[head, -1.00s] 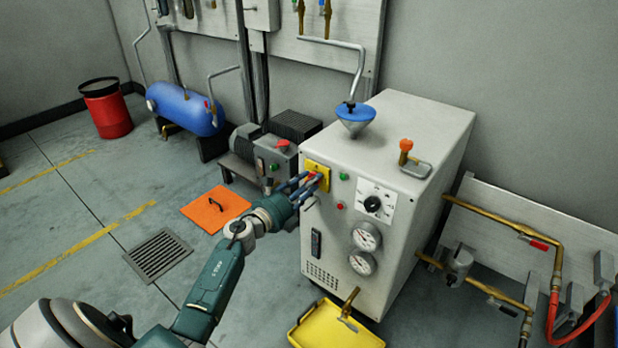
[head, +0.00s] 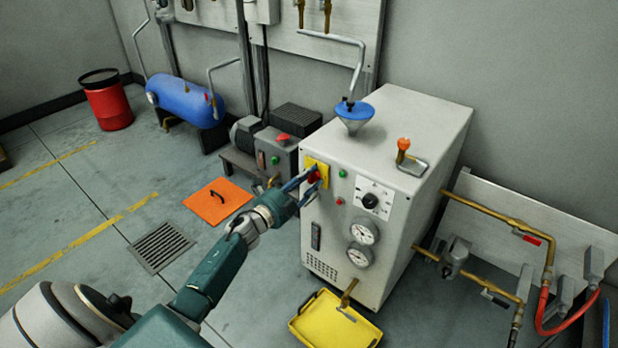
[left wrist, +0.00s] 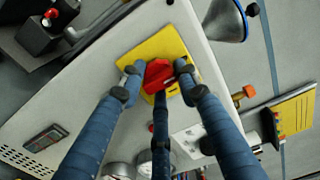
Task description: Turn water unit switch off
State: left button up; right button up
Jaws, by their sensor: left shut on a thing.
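The water unit is a white box-shaped cabinet (head: 400,130) in the head view. Its red switch handle (head: 314,176) sits on a yellow plate (head: 322,168) at the upper left of the front panel. My left gripper (head: 308,184) is at that plate, with its blue fingers around the red handle. In the left wrist view, the red handle (left wrist: 158,76) lies between the fingertips of my left gripper (left wrist: 158,80), in front of the yellow plate (left wrist: 158,45). The fingers are shut on it and hide part of it. My right gripper is not in view.
A black dial (head: 370,201) and two gauges (head: 362,243) sit right of and below the switch. A blue funnel (head: 354,113) is on top. A yellow tray (head: 335,325) lies on the floor in front. A small motor unit (head: 277,155) stands close on the left.

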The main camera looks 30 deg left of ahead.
pick_arm(q)
jog(key=shift+f, duration=0.1)
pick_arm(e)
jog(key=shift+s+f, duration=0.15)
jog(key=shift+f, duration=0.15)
pick_arm(q)
jog(key=shift+n, duration=0.3)
jog(key=o, duration=1.2)
jog(key=shift+s, duration=0.1)
jog(key=shift+s, duration=0.25)
jog(key=s, duration=0.7)
jog(key=s+a, duration=0.1)
jog(key=s, duration=0.3)
jog(key=shift+s, duration=0.15)
jog(key=shift+f, duration=0.1)
